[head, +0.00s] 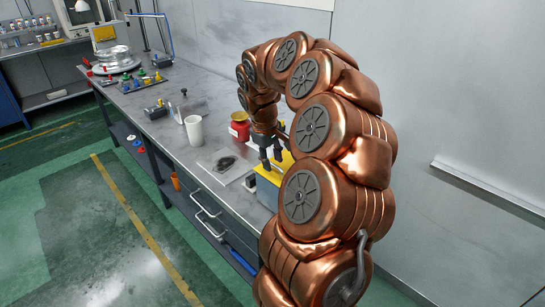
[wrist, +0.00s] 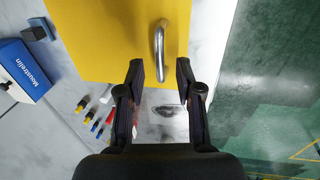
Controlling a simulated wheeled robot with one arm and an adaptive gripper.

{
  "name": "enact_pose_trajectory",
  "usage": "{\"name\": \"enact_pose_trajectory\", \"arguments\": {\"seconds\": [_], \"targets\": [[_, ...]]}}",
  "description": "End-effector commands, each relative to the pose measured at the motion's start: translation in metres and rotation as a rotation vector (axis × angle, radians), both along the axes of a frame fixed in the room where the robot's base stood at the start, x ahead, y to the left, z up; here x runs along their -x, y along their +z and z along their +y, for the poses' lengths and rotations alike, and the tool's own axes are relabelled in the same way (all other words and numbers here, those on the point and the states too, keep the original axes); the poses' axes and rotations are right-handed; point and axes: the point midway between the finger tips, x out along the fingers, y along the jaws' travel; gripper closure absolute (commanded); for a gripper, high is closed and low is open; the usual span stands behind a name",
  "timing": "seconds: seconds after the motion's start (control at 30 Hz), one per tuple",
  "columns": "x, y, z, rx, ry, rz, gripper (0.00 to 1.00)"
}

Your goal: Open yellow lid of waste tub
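The yellow lid (wrist: 105,40) of the waste tub fills the top of the wrist view, with a metal bar handle (wrist: 159,50) on it. In the head view the yellow lid (head: 271,171) shows partly behind my arm, near the bench's front edge. My gripper (wrist: 158,75) is open, its two fingers on either side of the handle's lower end in the picture. Nothing is between the fingertips except the handle's end near them; I cannot tell whether they touch it. In the head view my gripper (head: 270,163) is above the lid. The tub's body is mostly hidden.
A blue and white Moustrelin box (wrist: 22,70) stands beside the lid. On the bench (head: 165,135) are a white cup (head: 194,130), a red jar (head: 240,128) and a clear sheet with a dark stain (head: 226,164). Green floor lies open in front.

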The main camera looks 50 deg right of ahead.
Motion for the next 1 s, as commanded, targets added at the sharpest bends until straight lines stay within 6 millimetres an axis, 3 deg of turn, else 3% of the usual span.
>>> {"name": "enact_pose_trajectory", "arguments": {"seconds": [0.27,0.63,1.0], "targets": [[0.0000,-0.0030,-0.0006,0.001,0.000,-0.001,0.65],[0.0000,-0.0029,-0.0003,0.001,0.001,0.000,1.00],[0.0001,-0.0028,-0.0001,0.001,0.001,0.000,1.00]]}}
